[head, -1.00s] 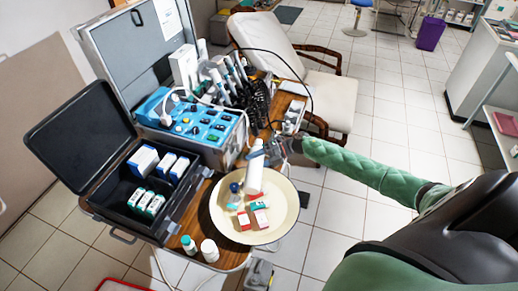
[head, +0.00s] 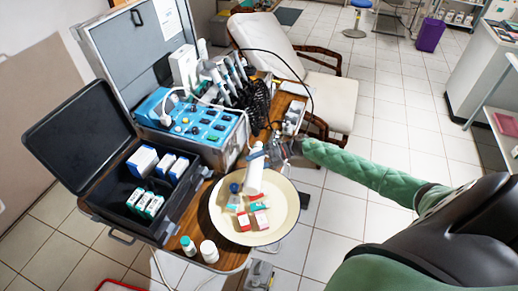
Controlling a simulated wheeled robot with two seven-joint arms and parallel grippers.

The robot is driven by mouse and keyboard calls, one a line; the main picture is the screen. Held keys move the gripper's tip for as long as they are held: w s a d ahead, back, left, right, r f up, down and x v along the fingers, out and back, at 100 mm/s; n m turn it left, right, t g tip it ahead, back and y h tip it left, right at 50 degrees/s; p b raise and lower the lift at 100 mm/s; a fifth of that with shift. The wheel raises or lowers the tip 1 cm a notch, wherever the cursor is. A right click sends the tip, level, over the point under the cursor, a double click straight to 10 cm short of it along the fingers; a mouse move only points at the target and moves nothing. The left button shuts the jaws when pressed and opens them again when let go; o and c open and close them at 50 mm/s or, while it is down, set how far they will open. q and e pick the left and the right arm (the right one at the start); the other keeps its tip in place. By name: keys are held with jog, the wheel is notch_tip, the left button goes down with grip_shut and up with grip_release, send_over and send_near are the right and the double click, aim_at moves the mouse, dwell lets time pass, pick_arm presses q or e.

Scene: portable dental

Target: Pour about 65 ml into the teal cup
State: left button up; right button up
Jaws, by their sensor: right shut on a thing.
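My right gripper (head: 266,154) reaches in from the right, shut on a white bottle (head: 254,178) near its upper end. The bottle is over the far part of a round cream tray (head: 285,213). It looks slightly tilted; whether it touches the tray, and whether any liquid is flowing, I cannot tell. Several small red, white and teal items, including a red and white box (head: 243,221), lie on the tray, with a dark blue round thing (head: 235,188) by the bottle. I cannot make out a teal cup for certain. My left gripper is not in view.
An open black case (head: 120,222) with small boxes stands left of the tray. A blue dental unit (head: 205,130) with handpieces stands behind. Two small bottles, one green-capped (head: 188,245) and one white (head: 209,251), stand near the table's front edge. A padded chair (head: 330,98) is behind.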

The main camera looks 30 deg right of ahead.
jog(key=shift+r, duration=0.2)
jog(key=shift+s+r, duration=0.1)
jog(key=shift+s+a, duration=0.15)
jog(key=shift+r, duration=0.1)
jog(key=shift+m, duration=0.3)
jog(key=shift+r, duration=0.1)
jog(key=shift+s+f, duration=0.15)
jog(key=shift+f, duration=0.35)
jog(key=shift+r+n+p, duration=0.3)
jog(key=shift+n, duration=0.2)
jog(key=shift+a+r+n+h+p, duration=0.1)
jog(key=shift+r+n+h+p, duration=0.2)
jog(key=shift+r+p, duration=0.35)
jog(key=shift+p, duration=0.05)
jog(key=shift+n+t, duration=0.3)
jog(key=shift+n, duration=0.1)
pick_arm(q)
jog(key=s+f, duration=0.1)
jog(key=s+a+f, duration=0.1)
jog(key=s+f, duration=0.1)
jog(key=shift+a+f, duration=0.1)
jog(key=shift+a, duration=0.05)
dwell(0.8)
